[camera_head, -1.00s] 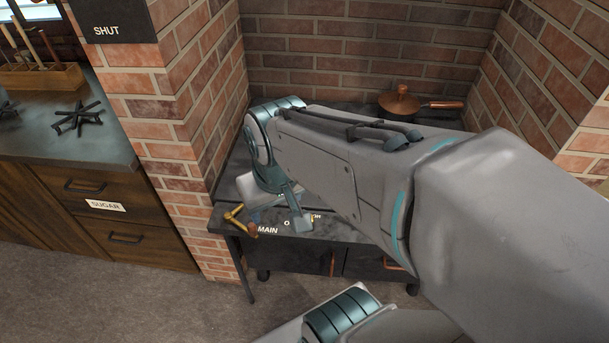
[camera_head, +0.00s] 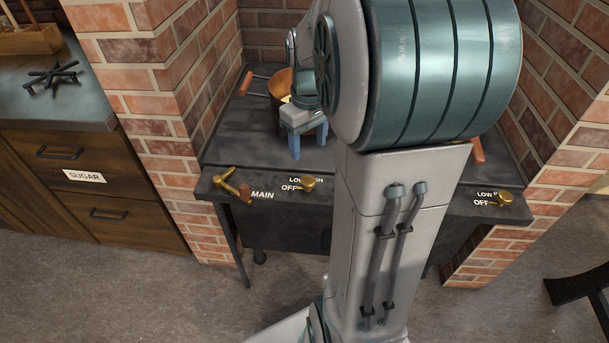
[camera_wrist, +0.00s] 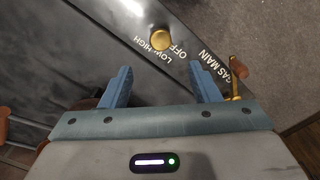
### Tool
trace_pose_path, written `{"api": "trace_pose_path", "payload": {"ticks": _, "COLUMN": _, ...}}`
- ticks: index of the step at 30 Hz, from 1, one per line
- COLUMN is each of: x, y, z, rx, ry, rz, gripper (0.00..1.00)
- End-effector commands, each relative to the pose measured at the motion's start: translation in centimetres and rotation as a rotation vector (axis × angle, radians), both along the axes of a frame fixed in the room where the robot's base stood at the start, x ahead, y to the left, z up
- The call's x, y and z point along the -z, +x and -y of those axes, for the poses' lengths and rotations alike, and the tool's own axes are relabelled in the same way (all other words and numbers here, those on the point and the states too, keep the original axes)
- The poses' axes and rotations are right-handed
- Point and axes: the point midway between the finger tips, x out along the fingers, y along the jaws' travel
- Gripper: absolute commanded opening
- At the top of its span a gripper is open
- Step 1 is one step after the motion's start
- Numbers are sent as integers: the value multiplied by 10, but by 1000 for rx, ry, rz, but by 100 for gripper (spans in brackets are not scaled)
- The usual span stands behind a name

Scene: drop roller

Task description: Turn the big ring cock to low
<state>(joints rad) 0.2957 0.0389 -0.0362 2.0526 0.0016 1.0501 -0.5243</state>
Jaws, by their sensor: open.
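A brass cock (camera_head: 308,183) sits on the stove's front rail, with OFF, LOW and HIGH lettered around it. It also shows in the wrist view (camera_wrist: 162,39), just beyond my fingertips. A second brass cock (camera_head: 504,199) with similar lettering is at the right end of the rail. I cannot tell which is the big ring's, nor read their settings surely. The gas main tap (camera_head: 232,188) is at the left, with a wooden-ended lever. My gripper (camera_head: 308,142) is open and empty, pointing down above the stove top behind the left cock. My arm hides the rail's middle.
A copper pan (camera_head: 283,84) stands at the back left of the stove, behind my gripper. A wooden handle (camera_head: 478,151) shows at the right beside my arm. Brick walls close in the stove (camera_head: 236,143) on the sides and back. A counter (camera_head: 85,107) stands left.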

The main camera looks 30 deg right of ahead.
Motion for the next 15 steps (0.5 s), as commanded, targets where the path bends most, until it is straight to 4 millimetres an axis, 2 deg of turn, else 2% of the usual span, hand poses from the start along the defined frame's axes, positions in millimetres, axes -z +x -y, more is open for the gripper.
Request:
{"api": "trace_pose_path", "payload": {"ticks": 1, "x": 14, "y": -1, "z": 0, "rx": 0, "ry": 2, "rz": -4, "gripper": 56}}
{"api": "trace_pose_path", "payload": {"ticks": 9, "x": 72, "y": -1, "z": -1, "rx": 0, "ry": 1, "rz": -3, "gripper": 56}}
{"api": "trace_pose_path", "payload": {"ticks": 15, "x": 100, "y": -1, "z": -1, "rx": 0, "ry": 2, "rz": -2, "gripper": 56}}
